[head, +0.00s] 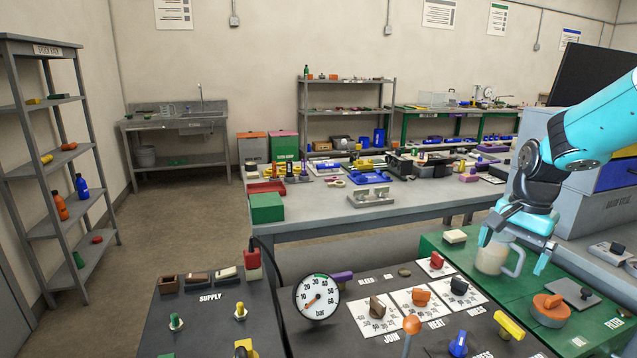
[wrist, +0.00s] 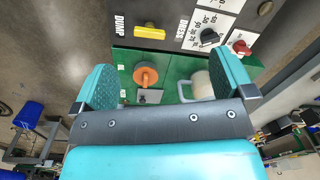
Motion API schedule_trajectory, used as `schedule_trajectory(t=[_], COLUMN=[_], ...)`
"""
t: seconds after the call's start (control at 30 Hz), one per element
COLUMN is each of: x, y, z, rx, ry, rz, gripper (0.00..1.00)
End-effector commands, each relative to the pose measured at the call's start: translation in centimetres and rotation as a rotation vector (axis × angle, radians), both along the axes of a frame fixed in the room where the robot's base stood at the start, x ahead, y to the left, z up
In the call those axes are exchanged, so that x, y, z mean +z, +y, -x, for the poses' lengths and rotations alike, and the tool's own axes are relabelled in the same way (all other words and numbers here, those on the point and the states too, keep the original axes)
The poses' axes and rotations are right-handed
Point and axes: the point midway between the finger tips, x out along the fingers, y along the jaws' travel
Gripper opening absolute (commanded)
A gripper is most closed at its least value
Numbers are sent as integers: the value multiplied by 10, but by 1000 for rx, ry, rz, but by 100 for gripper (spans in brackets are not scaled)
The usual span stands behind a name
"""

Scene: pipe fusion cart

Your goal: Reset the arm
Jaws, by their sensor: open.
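My gripper (head: 512,257) hangs from my turquoise arm over the green mat at the right in the head view. Its two fingers are spread wide; in the wrist view the gripper (wrist: 162,66) has an empty gap between the fingers. A beige mug (head: 490,259) stands on the green mat (head: 455,250), partly behind the left finger. The mug also shows in the wrist view (wrist: 199,88), beyond the fingers and nearer the right one. I cannot tell how far the fingers are above it.
An orange round knob (head: 549,306) sits on the green mat, right of the mug. The dark panel holds a pressure gauge (head: 317,297), a yellow handle (head: 508,325), a blue knob (head: 458,344) and an orange-topped lever (head: 411,325). A grey workbench (head: 330,216) stands behind.

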Motion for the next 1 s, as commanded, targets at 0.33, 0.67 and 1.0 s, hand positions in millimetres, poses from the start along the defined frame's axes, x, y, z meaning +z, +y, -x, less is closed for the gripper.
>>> schedule_trajectory(t=[0.33,0.67,1.0], x=[58,59,59], y=[206,250,250], z=[157,253,253], rx=[1123,1589,1594], ry=[-197,-303,-303], rz=[-142,-218,-219], gripper=[100,100,100])
